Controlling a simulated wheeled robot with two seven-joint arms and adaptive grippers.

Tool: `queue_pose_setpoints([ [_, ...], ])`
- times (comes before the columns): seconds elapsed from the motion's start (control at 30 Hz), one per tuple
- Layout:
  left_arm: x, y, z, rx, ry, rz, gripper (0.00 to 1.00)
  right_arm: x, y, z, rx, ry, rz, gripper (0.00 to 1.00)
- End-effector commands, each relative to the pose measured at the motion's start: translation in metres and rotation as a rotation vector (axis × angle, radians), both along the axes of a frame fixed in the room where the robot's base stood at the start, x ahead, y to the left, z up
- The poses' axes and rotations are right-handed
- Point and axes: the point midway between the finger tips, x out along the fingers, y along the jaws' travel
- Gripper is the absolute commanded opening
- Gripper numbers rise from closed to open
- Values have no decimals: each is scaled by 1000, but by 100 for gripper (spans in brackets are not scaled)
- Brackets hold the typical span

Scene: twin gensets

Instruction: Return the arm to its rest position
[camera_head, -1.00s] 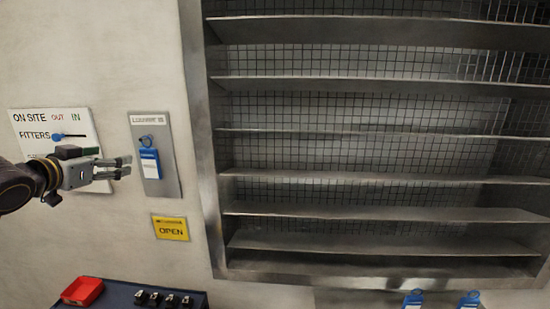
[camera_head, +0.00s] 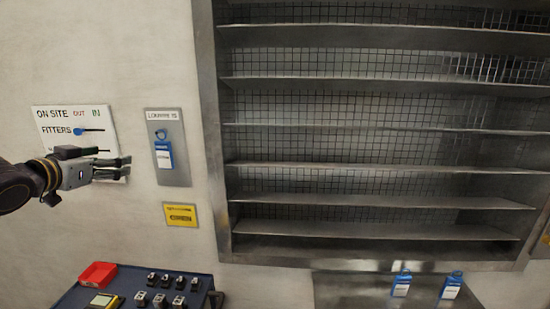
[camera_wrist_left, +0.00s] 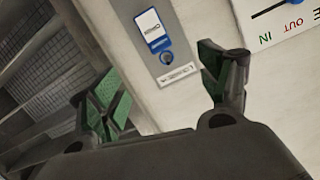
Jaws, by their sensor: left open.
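My left gripper (camera_head: 124,168) comes in from the left in the head view, in front of the on-site board (camera_head: 72,122). Its fingers are apart with nothing between them. A blue and white tag (camera_head: 163,152) hangs on the grey louvre plate (camera_head: 177,178) to the right of the fingertips. In the left wrist view the open fingers (camera_wrist_left: 168,85) frame the same tag (camera_wrist_left: 154,32) and plate, and the gripper is apart from them. My right gripper is not in view.
A large louvre (camera_head: 380,165) with metal slats fills the right. A yellow sign (camera_head: 181,215) is below the plate. A dark cart (camera_head: 75,297) holds a red tray (camera_head: 98,274) and several small dark pieces.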

Motion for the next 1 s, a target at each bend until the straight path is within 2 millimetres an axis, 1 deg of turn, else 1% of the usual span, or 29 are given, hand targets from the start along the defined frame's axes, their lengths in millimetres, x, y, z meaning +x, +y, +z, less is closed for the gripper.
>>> queue_pose_setpoints([
  [0.17, 0, 0, 0, 0, 0, 0, 77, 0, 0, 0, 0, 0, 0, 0],
  [0.47, 2, 0, -24, 1, 34, 8, 77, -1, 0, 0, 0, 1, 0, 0],
  [0.63, 2, -1, -46, 3, 67, 14, 77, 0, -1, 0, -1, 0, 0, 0],
  [0.77, 2, -3, -68, 6, 99, 19, 77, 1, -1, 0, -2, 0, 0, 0],
  [0.87, 1, -5, -90, 8, 131, 24, 77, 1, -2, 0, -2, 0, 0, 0],
  [0.97, -1, -8, -117, 9, 172, 30, 77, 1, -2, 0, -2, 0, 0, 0],
  [1.0, -2, -10, -132, 10, 193, 34, 77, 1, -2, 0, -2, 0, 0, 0],
])
